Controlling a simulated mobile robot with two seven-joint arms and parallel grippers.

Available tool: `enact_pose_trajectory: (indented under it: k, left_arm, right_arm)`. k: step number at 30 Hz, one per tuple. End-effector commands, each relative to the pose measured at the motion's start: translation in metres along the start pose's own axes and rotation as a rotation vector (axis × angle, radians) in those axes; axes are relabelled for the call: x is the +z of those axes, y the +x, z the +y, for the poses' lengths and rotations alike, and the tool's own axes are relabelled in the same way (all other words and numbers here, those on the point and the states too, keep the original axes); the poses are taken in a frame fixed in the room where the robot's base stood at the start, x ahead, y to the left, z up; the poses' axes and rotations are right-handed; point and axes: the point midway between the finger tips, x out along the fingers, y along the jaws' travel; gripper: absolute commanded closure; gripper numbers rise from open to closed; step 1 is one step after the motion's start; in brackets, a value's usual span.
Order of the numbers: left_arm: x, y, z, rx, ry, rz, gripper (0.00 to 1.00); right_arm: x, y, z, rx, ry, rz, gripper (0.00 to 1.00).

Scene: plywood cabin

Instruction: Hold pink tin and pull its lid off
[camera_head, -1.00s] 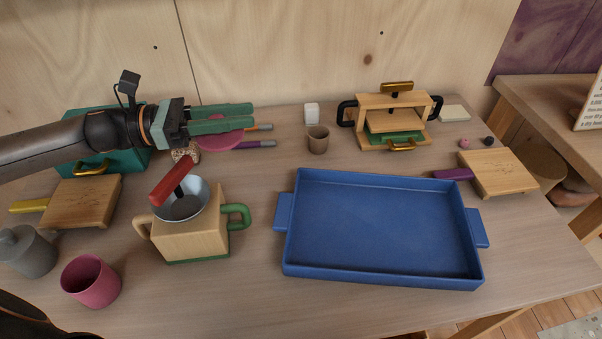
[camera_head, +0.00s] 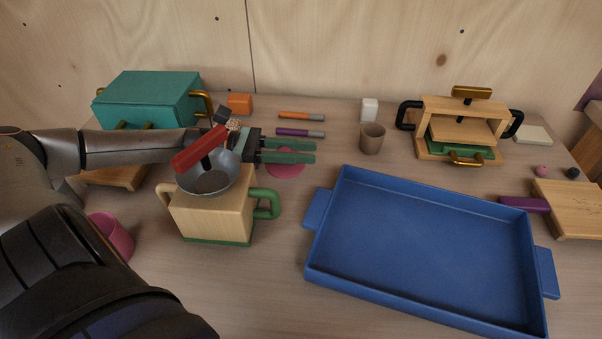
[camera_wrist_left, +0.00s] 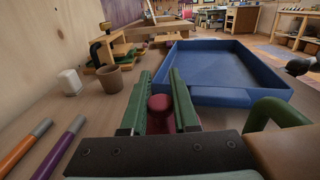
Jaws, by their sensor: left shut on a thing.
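The pink tin (camera_head: 112,236) stands open at the lower left in the head view, partly hidden behind my dark arm links. My left gripper (camera_head: 290,151) is well to its right, past the wooden box with the bowl. It is shut on the pink lid (camera_head: 286,168), a round disc showing under the green fingers. In the left wrist view the lid's knob (camera_wrist_left: 160,102) sits between the two fingers. The lid is apart from the tin; I cannot tell how high it is above the table. My right gripper is not in view.
A wooden box (camera_head: 212,216) with a bowl and red handle stands in front of my left gripper. A blue tray (camera_head: 312,270) fills the right front. Markers (camera_head: 302,115), a brown cup (camera_head: 372,138) and a wooden press (camera_head: 424,112) are behind. A teal box (camera_head: 150,97) stands back left.

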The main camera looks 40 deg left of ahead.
Motion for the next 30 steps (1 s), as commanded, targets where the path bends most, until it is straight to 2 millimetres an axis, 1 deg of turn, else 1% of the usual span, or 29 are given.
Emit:
enact_pose_trajectory:
  k: [1, 5, 12, 18, 26, 27, 30]
  left_arm:
    - [-0.005, 0.000, 0.001, 0.000, 0.002, -0.001, 1.00]
    - [-0.013, 0.000, 0.000, 0.000, 0.000, -0.001, 1.00]
    - [-0.044, 0.000, 0.000, 0.000, 0.000, -0.002, 1.00]
    - [-0.045, 0.000, 0.000, -0.001, 0.001, 0.000, 1.00]
    - [-0.048, 0.000, 0.000, -0.001, 0.000, 0.000, 1.00]
    - [-0.047, 0.000, 0.000, -0.001, 0.001, 0.000, 0.68]
    - [-0.047, 0.000, 0.000, -0.001, 0.000, 0.000, 0.57]
  right_arm:
    - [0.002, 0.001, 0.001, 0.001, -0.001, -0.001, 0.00]
    - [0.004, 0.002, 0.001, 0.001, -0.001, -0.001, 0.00]
    - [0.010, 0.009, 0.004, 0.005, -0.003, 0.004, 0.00]
    - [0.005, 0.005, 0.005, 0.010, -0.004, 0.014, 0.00]
    - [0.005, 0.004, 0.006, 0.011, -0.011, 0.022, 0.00]
    - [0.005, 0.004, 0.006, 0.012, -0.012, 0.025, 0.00]
    - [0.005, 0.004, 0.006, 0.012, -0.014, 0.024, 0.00]
